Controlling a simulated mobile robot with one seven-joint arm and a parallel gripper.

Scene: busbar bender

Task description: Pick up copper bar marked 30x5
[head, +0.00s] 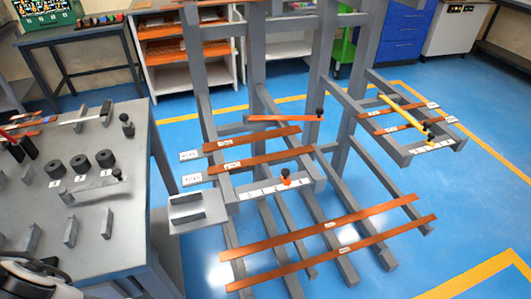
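Several copper bars lie on a grey steel rack (208,118). Two longer bars, a rear one (300,243) and a front one (375,244), lie on the low arms. Two more bars (376,112) lie on the right side arms. The small labels are too blurred to tell which reads 30x5. Part of my arm shows at the bottom left corner; its fingers cannot be made out, and no bar is seen there.
A grey workbench (100,250) with black cylinders (80,164) and upright metal blocks stands left of the rack. A red-orange bar (285,119) and a yellow bar (405,112) with black knobs sit on the rack. Blue floor (455,225) is clear at right.

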